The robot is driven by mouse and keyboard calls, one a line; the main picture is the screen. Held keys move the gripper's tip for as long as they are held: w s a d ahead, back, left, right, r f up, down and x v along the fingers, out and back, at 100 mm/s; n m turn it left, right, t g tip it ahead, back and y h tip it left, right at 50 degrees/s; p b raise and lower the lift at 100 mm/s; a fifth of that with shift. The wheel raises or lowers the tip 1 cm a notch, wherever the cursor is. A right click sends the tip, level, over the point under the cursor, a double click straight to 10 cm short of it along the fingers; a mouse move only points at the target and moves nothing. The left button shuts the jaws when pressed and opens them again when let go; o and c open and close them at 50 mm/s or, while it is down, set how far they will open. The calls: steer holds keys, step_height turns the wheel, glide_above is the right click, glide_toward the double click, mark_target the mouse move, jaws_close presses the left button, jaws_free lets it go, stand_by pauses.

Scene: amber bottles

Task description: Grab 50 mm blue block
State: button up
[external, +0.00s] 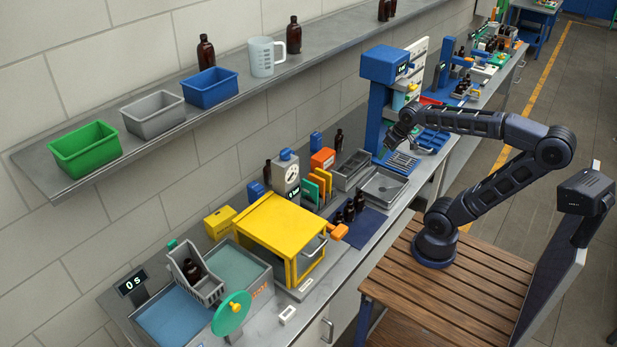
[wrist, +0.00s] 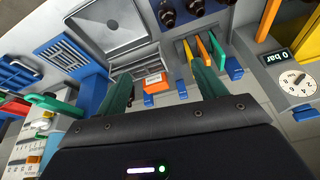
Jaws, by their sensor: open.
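Several small blue blocks show in the wrist view: one near the left finger (wrist: 148,100), one between the fingers (wrist: 181,89) and one right of the right finger (wrist: 234,69). Which is the 50 mm one I cannot tell. In the external view, one blue block (external: 315,140) stands behind the orange block and another (external: 256,190) stands left of the gauge box. My gripper (wrist: 161,78) is open, its two green fingers apart with nothing between them. In the external view my gripper (external: 399,134) hangs by the blue press, above the bench; its fingertips are unclear there.
An orange block (wrist: 155,82), upright coloured plates (wrist: 203,48) and a metal sink tray (wrist: 108,25) lie ahead. The gauge box (wrist: 291,80) stands right. The blue press (external: 384,65) and yellow cabinet (external: 275,238) flank the area.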

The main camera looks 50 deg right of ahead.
steer(key=w+d+r+m+g, duration=0.1)
steer(key=w+d+r+m, duration=0.1)
steer(key=w, duration=0.5)
steer(key=w+d+r+m, duration=0.2)
steer(key=w, duration=0.5)
steer(key=m+g, duration=0.3)
steer(key=m, duration=0.9)
glide_above(316, 134)
steer(key=f, duration=2)
steer(key=shift+s, duration=0.35)
steer(key=shift+w+f, duration=0.1)
step_height(316, 134, down, 6)
steer(key=shift+r, duration=0.25)
steer(key=shift+w+f, duration=0.15)
steer(key=shift+f, duration=1.15)
steer(key=shift+w+f, duration=0.1)
steer(key=shift+f, duration=1.2)
steer(key=c, duration=1.2)
